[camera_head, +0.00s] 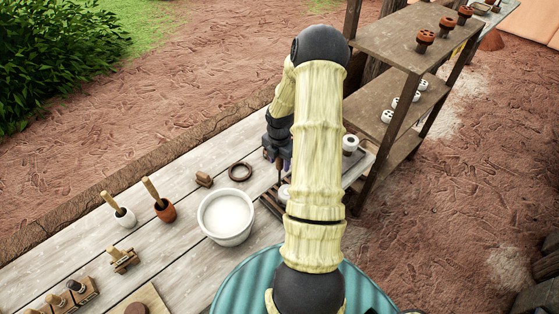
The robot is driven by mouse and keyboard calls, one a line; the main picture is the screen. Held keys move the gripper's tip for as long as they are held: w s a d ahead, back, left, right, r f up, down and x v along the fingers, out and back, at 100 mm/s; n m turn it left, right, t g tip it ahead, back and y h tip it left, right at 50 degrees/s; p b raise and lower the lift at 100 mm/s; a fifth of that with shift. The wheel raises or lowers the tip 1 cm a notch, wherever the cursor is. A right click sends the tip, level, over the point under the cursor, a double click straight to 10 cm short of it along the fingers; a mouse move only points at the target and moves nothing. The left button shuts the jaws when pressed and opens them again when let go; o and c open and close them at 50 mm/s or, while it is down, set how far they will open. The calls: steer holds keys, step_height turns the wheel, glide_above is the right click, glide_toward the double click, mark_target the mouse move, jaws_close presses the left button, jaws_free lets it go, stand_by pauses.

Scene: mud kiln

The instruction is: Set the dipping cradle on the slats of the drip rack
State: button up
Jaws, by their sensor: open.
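My gripper (277,158) points down over the table, left of my arm's pale upper link, and its jaws are open. Just below it a thin dark upright piece (280,174) stands over a pale rounded thing (284,192); this may be the dipping cradle with a pot, but my arm hides most of it. Dark slats of what looks like the drip rack (270,204) show under it, between the white tub and my arm. I cannot tell whether the upright piece touches the gripper or how the cradle sits on the slats.
A white tub (226,217) of pale liquid stands left of the rack. A dark ring (240,172) and a small wooden block (204,180) lie behind it. Two small pots with wooden handles (164,209) stand farther left. A wooden shelf (403,46) with pots rises behind at right.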

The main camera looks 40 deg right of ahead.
step_height(320, 180, up, 12)
steer(key=b, duration=0.3)
steer(key=shift+r, duration=0.15)
stand_by(0.7)
steer(key=shift+a, duration=0.4)
steer(key=s+a+r+m+t, duration=0.1)
steer(key=s+a+m, duration=0.4)
steer(key=a+m, duration=0.5)
steer(key=s+a+r+m+t, duration=0.1)
steer(key=s+a+r+m, duration=0.3)
steer(key=a+m, duration=0.6)
steer(key=s+a, duration=0.2)
steer(key=a, duration=0.2)
steer(key=shift+a+r+m+t, duration=0.2)
steer(key=shift+a+m+t, duration=0.1)
steer(key=shift+w, duration=0.1)
